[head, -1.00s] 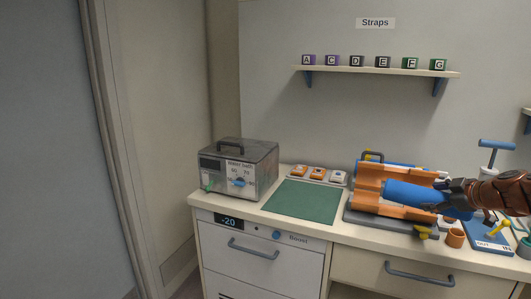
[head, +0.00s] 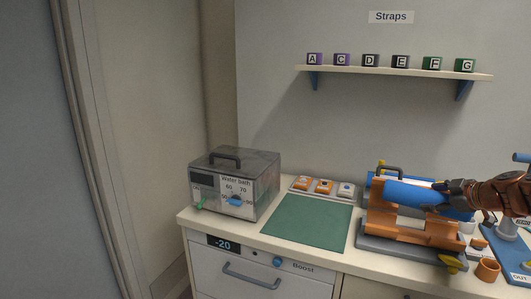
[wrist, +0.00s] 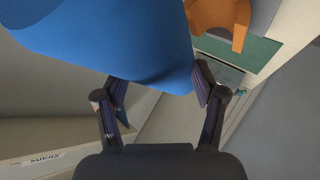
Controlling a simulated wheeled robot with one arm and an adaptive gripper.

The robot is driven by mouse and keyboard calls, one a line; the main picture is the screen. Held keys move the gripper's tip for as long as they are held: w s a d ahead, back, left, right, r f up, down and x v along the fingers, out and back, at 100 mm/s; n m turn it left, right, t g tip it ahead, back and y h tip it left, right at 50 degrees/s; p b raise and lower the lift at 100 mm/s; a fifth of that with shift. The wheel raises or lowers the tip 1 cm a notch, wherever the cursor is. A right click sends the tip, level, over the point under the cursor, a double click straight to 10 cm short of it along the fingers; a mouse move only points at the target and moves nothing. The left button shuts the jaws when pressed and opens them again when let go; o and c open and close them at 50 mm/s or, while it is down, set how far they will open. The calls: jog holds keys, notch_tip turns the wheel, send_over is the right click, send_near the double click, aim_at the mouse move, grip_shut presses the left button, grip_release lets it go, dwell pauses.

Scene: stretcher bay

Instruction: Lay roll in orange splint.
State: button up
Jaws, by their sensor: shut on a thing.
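The blue roll (head: 412,191) is held by my gripper (head: 447,194) above the orange splint, tilted slightly in the head view. In the wrist view the roll (wrist: 120,40) fills the upper left, between the two fingers of my gripper (wrist: 160,88). The orange splint (head: 395,225) is an open trough on a grey base at the right of the counter. Part of the splint (wrist: 222,14) also shows at the top of the wrist view. The roll and my gripper hide part of the trough's far side. I cannot tell whether the roll touches the splint.
A green mat (head: 308,222) lies left of the splint, its surface clear. A water bath box (head: 235,183) stands further left. A tray (head: 322,195) with small orange and white items is behind the mat. An orange cup (head: 487,270) stands at the right. A shelf (head: 392,71) holds lettered blocks.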

jog(key=shift+f+p, duration=1.05)
jog(key=shift+f, duration=1.9)
jog(key=o, duration=1.5)
jog(key=shift+c, duration=0.2)
jog(key=v, duration=1.2)
jog(key=shift+a, duration=0.1)
